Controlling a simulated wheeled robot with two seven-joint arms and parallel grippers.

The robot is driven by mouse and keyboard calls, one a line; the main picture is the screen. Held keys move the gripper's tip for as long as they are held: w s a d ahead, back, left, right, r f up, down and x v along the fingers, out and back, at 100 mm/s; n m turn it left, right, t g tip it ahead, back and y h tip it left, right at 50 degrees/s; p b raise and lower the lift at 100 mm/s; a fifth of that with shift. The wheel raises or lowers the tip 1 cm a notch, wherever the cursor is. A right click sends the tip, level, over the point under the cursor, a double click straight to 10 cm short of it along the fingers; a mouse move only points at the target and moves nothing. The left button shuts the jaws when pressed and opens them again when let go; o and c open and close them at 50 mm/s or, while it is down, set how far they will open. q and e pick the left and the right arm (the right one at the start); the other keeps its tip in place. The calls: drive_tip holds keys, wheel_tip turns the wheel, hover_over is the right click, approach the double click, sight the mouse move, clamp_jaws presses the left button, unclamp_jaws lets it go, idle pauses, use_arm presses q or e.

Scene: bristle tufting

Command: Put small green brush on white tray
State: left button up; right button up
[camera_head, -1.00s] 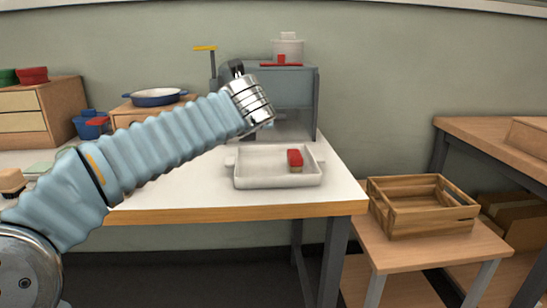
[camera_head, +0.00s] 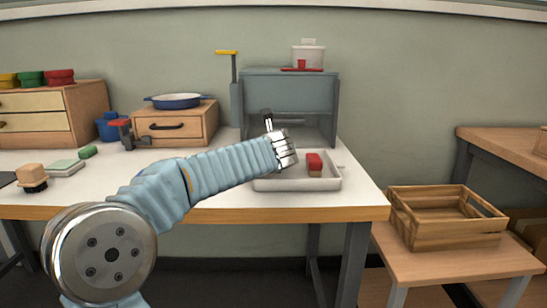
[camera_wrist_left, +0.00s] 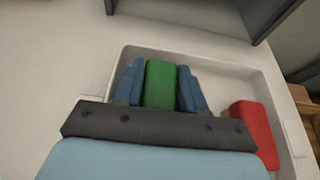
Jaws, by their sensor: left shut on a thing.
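The white tray (camera_head: 300,186) lies near the right end of the table; its floor fills much of the left wrist view (camera_wrist_left: 222,82). A red brush (camera_head: 315,160) stands in its right part and also shows in the left wrist view (camera_wrist_left: 256,130). My left gripper (camera_wrist_left: 160,78) is shut on a small green brush (camera_wrist_left: 160,86), over the tray. Its height above the tray floor is hard to tell. In the head view my wrist hides the fingers and that brush. My right gripper is not in view.
A grey metal stand (camera_head: 290,92) rises behind the tray. Another green block (camera_head: 88,152), a grey-green pad (camera_head: 65,168) and a wooden-topped brush (camera_head: 31,175) lie at left. A wooden crate (camera_head: 445,222) stands on a low table at right.

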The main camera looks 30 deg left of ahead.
use_arm(q)
drive_tip(key=shift+f, duration=0.15)
drive_tip(key=o, duration=0.8)
drive_tip(key=shift+r, duration=0.25)
drive_tip(key=v, duration=1.2)
drive_tip(key=shift+f, duration=0.1)
